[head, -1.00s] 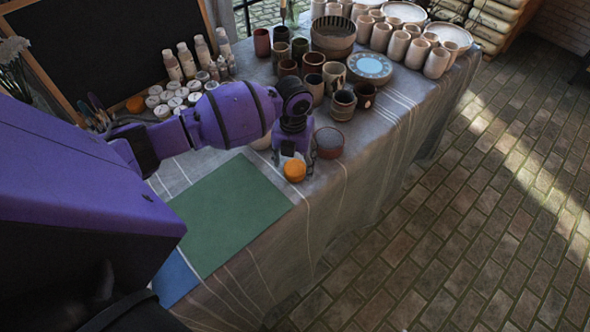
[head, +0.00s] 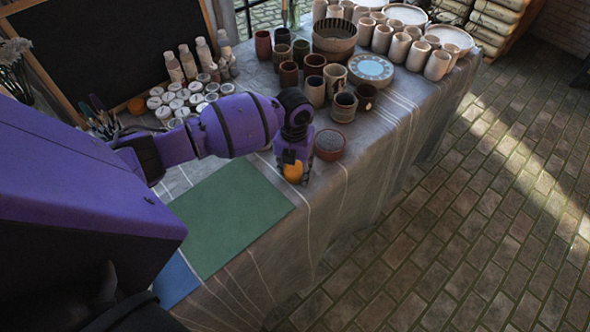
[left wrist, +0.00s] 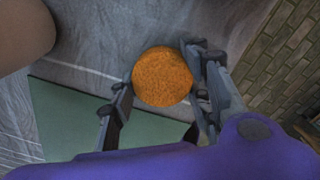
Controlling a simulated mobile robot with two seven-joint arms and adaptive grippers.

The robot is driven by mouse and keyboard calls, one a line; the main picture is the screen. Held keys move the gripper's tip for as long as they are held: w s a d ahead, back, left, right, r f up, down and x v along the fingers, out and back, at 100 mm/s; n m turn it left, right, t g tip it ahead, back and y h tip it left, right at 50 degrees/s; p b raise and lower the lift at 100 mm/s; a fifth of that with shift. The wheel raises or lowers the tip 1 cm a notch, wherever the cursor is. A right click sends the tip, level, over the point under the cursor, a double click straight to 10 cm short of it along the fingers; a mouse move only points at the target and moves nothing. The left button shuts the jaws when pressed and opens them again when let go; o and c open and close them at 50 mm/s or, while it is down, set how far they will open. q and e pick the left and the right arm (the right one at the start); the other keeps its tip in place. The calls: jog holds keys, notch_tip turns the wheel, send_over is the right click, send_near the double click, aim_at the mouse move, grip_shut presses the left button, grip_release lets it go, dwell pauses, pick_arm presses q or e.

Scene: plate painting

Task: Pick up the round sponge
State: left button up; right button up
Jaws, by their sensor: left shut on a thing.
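The round orange sponge (head: 293,174) is at the table's front edge side, just beyond the green mat (head: 230,215). In the left wrist view the sponge (left wrist: 162,78) lies between the two fingers of my left gripper (left wrist: 160,84), one finger at each side. The gripper is shut on it. In the head view my left gripper (head: 292,166) comes down over the sponge and hides part of it. I cannot tell whether the sponge still touches the cloth. My right gripper is in no view.
A dark reddish bowl (head: 329,144) stands close to the right of the gripper. Several cups and mugs (head: 343,106) stand behind it. The green mat is clear.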

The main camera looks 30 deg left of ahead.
aim_at(294, 168)
pick_arm(q)
jog(key=shift+r, duration=0.45)
notch_tip(294, 168, up, 2)
jog(key=shift+w+r, duration=0.1)
jog(key=shift+r, duration=0.15)
jog(key=s+d+r, duration=0.9)
jog(key=s, duration=0.1)
jog(key=shift+s+d+r+p, duration=0.15)
jog(key=shift+d+r+p, duration=0.15)
jog(key=shift+d+p, duration=0.1)
